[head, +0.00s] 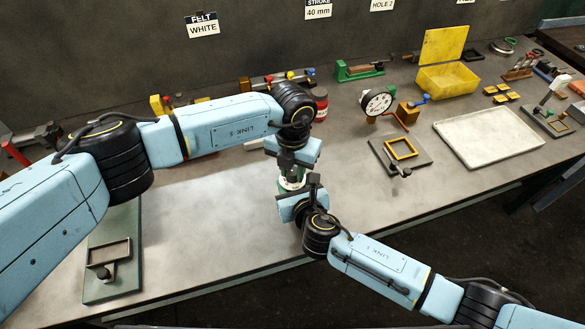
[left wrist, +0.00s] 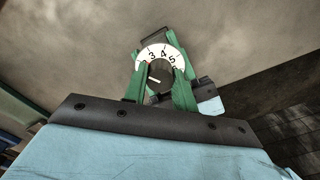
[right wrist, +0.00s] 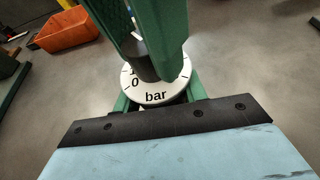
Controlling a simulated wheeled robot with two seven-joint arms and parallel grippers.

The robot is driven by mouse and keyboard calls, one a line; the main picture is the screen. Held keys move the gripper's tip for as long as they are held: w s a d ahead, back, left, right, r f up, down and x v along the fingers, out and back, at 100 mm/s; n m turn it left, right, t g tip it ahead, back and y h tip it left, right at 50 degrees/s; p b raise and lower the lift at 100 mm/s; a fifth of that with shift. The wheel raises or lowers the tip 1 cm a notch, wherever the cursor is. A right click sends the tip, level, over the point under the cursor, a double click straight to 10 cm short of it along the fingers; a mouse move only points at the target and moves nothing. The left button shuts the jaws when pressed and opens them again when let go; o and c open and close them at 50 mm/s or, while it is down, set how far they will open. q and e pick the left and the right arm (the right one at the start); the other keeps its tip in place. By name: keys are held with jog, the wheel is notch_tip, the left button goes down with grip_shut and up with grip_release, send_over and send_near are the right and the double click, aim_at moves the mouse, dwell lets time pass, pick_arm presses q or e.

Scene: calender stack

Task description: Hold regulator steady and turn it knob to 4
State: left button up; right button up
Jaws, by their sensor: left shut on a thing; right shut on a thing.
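The regulator's white dial (head: 291,184) shows in the head view between my two grippers. In the left wrist view the dial (left wrist: 163,52) shows 3, 4 and 5; in the right wrist view (right wrist: 156,98) it shows 0, 1 and "bar". My left gripper (left wrist: 160,72) has its green fingers shut on the dark knob (left wrist: 160,78) above the dial. The knob's white mark points left, below the 3; the number there is hidden. My right gripper (right wrist: 157,98) is shut on the regulator body below the dial. The body is mostly hidden.
A green base with a square frame (head: 112,255) lies at the left front. A dark plate with a wooden frame (head: 402,150), a dial gauge (head: 378,102), a white tray (head: 490,135) and a yellow box (head: 447,80) stand right. The bench between is mostly clear.

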dwell(0.5)
pick_arm(q)
jog(key=o, duration=1)
jog(key=shift+r, duration=0.1)
notch_tip(320, 180, up, 12)
